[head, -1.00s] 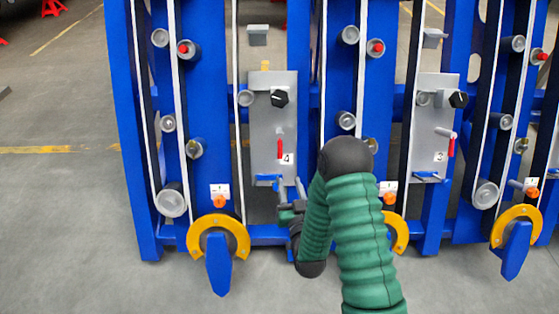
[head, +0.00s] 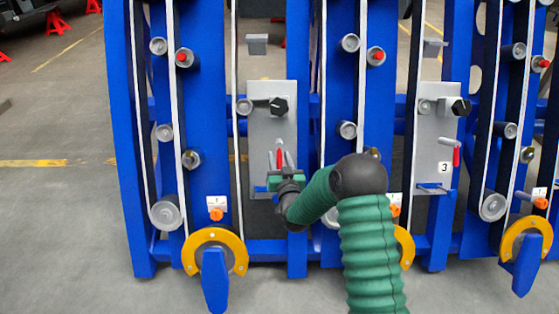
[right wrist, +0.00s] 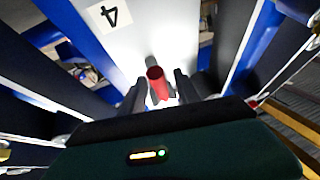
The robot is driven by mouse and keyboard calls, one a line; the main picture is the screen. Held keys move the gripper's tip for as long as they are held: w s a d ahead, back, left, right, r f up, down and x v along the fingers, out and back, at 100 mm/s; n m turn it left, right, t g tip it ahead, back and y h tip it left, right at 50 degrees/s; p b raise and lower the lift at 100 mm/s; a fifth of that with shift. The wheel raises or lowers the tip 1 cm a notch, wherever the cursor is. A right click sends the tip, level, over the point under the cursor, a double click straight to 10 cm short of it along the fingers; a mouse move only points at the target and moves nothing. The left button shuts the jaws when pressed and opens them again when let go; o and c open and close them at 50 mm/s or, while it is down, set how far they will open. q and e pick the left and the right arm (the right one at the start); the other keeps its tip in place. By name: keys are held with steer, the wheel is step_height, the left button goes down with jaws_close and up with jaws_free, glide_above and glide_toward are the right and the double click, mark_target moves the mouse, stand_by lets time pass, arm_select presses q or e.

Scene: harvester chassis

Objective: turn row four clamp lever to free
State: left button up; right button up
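The row four clamp lever (head: 280,158) is a small red handle on the grey plate (head: 262,105) marked 4. It also shows in the right wrist view (right wrist: 157,84), pointing towards the camera. The 4 label (right wrist: 110,15) shows in the right wrist view and is hidden in the head view. My right gripper (head: 279,164) is open in front of the plate. In the right wrist view its two dark fingers (right wrist: 160,88) stand on either side of the red handle, with gaps visible. My left gripper is in neither view.
A black knob (head: 278,106) sits above the lever on the same plate. To the right, a similar plate marked 3 (head: 435,125) has its own red lever (head: 456,157). Blue uprights, rollers and yellow-ringed blue pointers (head: 215,280) surround the plates.

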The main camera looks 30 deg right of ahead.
jaws_close()
stand_by(1.3)
